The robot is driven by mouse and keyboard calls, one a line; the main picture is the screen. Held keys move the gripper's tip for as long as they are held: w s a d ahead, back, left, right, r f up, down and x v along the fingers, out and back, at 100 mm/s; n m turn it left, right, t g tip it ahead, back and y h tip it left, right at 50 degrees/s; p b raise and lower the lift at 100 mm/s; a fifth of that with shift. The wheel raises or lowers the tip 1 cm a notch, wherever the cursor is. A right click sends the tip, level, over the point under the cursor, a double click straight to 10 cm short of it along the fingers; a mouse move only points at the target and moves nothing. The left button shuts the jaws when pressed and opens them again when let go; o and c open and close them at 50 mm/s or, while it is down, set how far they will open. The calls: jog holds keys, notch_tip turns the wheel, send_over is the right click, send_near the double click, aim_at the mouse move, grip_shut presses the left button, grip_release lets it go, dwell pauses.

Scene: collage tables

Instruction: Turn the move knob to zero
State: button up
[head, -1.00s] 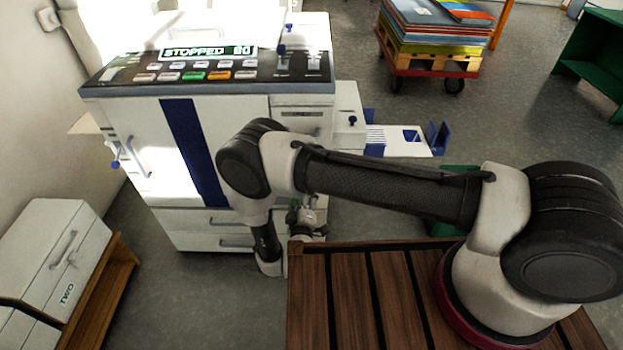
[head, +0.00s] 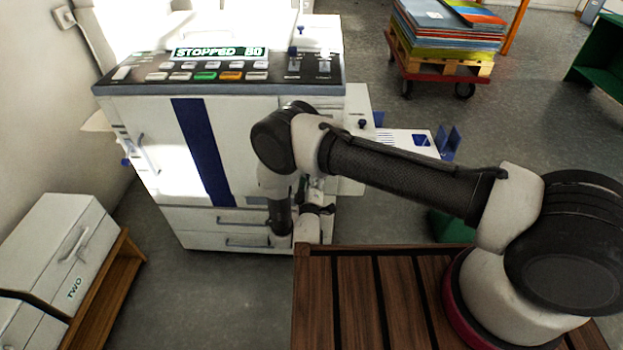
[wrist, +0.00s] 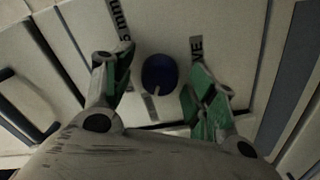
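The dark blue round knob (wrist: 159,74) is on the pale machine front in the wrist view. A light pointer line on it points toward the bottom of that picture. Dark labels flank it; the right one (wrist: 196,48) is partly covered and shows "VE", the left one (wrist: 121,30) reads "5 mm". My gripper (wrist: 158,80) is open, its green-padded fingers standing on either side of the knob with a visible gap on both sides. Whether the fingertips reach its depth is unclear. In the head view my arm hides the knob.
The white machine (head: 235,135) has a dark button panel (head: 215,72) on top; its display (head: 219,52) reads "STOPPED 80". A side tray (head: 400,140) sticks out right of it. A drawer cabinet (head: 60,235) marked "TWO" stands at the left. Grey floor lies between.

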jog(key=c, duration=0.9)
jog(key=shift+m, duration=0.4)
jog(key=m, duration=1)
jog(key=shift+m, duration=0.4)
jog(key=o, duration=1.1)
jog(key=shift+c, duration=0.2)
